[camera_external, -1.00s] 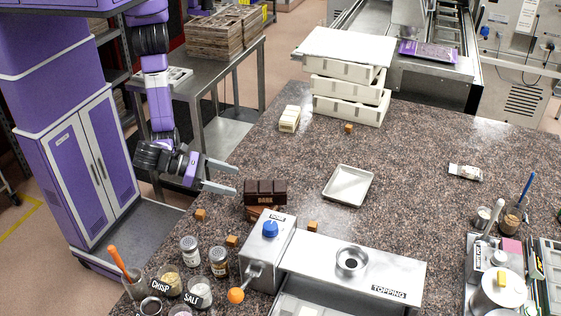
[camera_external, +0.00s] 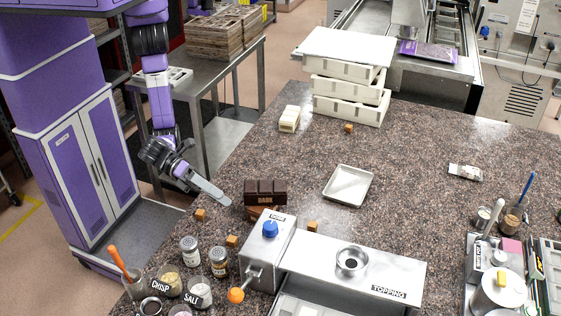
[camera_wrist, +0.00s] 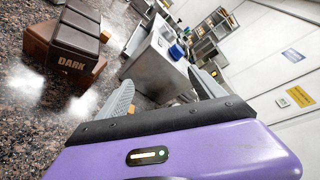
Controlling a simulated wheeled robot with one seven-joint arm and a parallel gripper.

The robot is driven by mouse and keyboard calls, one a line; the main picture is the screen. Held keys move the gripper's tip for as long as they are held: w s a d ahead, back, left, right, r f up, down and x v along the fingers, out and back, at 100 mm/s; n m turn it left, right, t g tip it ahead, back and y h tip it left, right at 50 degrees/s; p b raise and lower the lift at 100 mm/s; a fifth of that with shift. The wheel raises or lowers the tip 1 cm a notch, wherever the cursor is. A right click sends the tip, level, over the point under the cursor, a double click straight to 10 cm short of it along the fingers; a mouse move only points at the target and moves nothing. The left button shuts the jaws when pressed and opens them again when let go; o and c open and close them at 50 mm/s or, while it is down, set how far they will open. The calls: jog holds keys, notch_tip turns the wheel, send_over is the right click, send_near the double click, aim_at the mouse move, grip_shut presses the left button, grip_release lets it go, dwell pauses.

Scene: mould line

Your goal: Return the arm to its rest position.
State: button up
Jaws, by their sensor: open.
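My arm hangs at the left of the external view, beside the counter. My gripper (camera_external: 222,200) points down and to the right near the counter's left edge, left of the dark brown block labelled DARK (camera_external: 265,192). Its fingers look almost in line there, one mostly hiding the other. In the wrist view my gripper (camera_wrist: 165,88) has its two fingers spread wide with nothing between them. The DARK block (camera_wrist: 72,48) lies left of the fingers in that view, apart from them.
The speckled counter (camera_external: 430,180) holds a pale tray (camera_external: 348,186), stacked white moulds (camera_external: 345,90), a steel topping unit (camera_external: 400,272) and several jars at the front left. A metal side table (camera_external: 225,75) with wooden crates (camera_external: 222,35) stands behind my arm.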

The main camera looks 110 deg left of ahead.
jog(key=s+a+f+n+y, duration=0.1)
jog(key=s+a+f+n, duration=0.2)
jog(key=s+a+n, duration=1)
jog(key=s+a+f+n+y, duration=0.1)
jog(key=s+a+f+n, duration=0.2)
jog(key=s+a+n, duration=1)
jog(key=a, duration=0.9)
jog(key=shift+s+y, duration=0.3)
jog(key=shift+s, duration=0.05)
